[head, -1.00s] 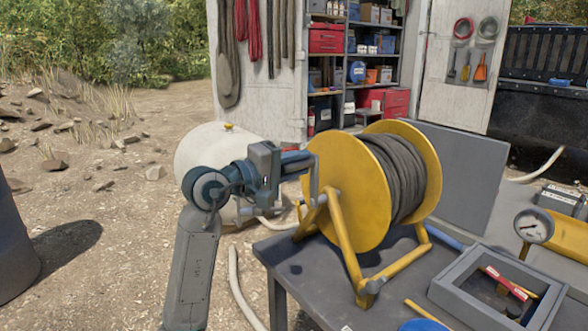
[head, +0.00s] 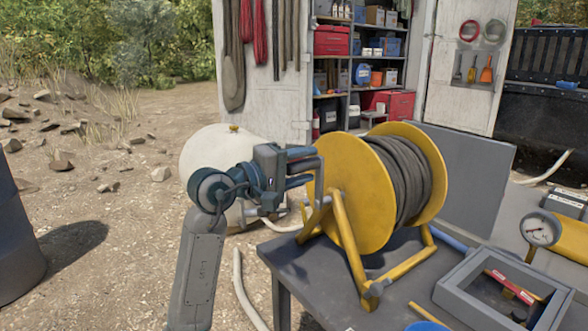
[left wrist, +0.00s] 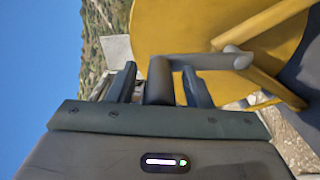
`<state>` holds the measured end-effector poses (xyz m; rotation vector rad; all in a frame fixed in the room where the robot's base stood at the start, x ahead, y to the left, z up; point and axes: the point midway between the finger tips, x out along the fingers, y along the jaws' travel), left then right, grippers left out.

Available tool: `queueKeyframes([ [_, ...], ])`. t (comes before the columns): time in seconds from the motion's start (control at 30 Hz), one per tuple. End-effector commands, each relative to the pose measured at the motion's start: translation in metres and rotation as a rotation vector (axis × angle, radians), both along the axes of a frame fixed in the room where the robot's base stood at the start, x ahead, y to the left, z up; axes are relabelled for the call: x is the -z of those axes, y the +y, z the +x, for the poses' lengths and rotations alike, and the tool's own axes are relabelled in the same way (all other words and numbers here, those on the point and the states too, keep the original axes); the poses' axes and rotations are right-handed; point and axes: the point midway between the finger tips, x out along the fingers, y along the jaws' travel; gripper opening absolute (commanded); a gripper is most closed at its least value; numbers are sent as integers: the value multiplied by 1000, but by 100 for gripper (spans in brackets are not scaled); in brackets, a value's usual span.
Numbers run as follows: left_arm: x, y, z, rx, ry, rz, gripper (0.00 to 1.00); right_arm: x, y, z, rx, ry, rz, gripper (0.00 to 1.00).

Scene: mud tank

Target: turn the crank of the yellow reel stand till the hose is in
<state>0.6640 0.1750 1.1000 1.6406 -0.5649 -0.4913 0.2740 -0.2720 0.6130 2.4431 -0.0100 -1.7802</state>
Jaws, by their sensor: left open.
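The yellow reel stand (head: 356,200) stands on the grey table, with dark hose (head: 408,180) wound around its drum. Its crank is on the left side, mostly hidden by my gripper in the head view. In the left wrist view the grey crank arm (left wrist: 205,62) runs from the hub to a dark handle (left wrist: 160,82). My left gripper (head: 308,172) is beside the left disc, its fingers pointing at the reel. The left wrist view shows its fingers (left wrist: 160,88) spread, one on each side of the handle. My right gripper is not in view.
A grey tray (head: 455,288) with small items and a pressure gauge (head: 541,230) are right of the reel. A flat grey panel (head: 470,178) stands behind it. A pale tank (head: 205,150) is behind my left arm; pale hose (head: 245,290) lies on the ground.

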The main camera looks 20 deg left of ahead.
Motion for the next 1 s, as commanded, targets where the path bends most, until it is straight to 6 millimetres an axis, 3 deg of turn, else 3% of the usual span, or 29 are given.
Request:
queueKeyframes([
  [0.3,2,26,-31,-4,-3,6,46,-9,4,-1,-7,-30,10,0],
  [0.6,2,52,-66,-3,0,5,46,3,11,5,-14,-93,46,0],
  [1.0,1,65,-84,1,1,1,46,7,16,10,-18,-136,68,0],
])
